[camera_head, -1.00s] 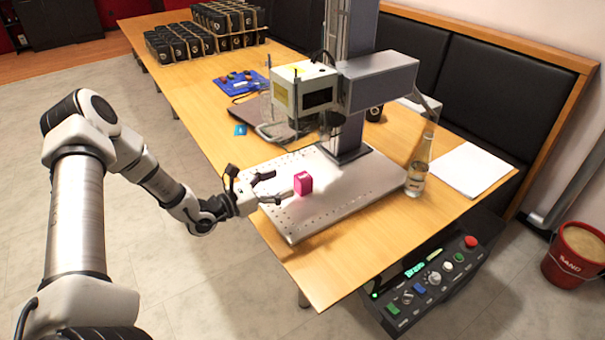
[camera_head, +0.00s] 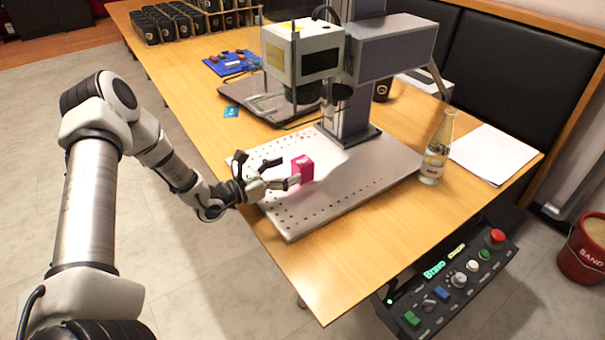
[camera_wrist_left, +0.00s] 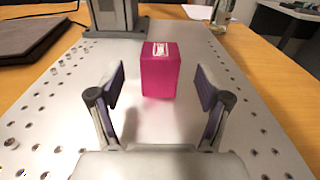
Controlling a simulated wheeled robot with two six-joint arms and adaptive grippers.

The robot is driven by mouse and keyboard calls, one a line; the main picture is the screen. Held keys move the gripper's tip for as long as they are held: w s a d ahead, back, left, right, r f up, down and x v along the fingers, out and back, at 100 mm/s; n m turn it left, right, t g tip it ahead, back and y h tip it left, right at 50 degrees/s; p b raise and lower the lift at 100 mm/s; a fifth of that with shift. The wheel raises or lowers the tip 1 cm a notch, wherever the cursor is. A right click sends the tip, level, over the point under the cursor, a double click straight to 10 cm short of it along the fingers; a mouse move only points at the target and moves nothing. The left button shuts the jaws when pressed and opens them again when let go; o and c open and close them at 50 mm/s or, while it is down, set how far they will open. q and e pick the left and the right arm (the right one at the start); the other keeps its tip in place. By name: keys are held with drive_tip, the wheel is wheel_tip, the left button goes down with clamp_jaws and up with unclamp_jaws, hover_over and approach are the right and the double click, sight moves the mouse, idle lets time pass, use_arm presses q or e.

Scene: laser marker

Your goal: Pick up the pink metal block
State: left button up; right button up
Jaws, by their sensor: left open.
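The pink metal block (camera_head: 302,169) stands upright on the perforated metal plate (camera_head: 345,190) under the laser marker. In the left wrist view the block (camera_wrist_left: 160,72) has a white label on its top and sits ahead, centred between the fingers. My left gripper (camera_head: 284,172) is open at the block's left side; in the wrist view the open fingers (camera_wrist_left: 160,95) stand on either side of the line to the block, with a gap to each side of it. The block appears just beyond the fingertips. My right gripper is not in view.
The laser marker head (camera_head: 305,55) hangs above and behind the block. A glass bottle (camera_head: 437,150) stands at the plate's right edge, near white paper (camera_head: 492,153). A control panel (camera_head: 450,285) is at the table's front. Several black cups (camera_head: 170,24) stand at the back.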

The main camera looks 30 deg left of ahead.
sight(295, 164)
use_arm(q)
drive_tip(key=x, duration=0.5)
drive_tip(key=shift+r, duration=0.2)
clamp_jaws()
drive_tip(key=shift+r, duration=0.15)
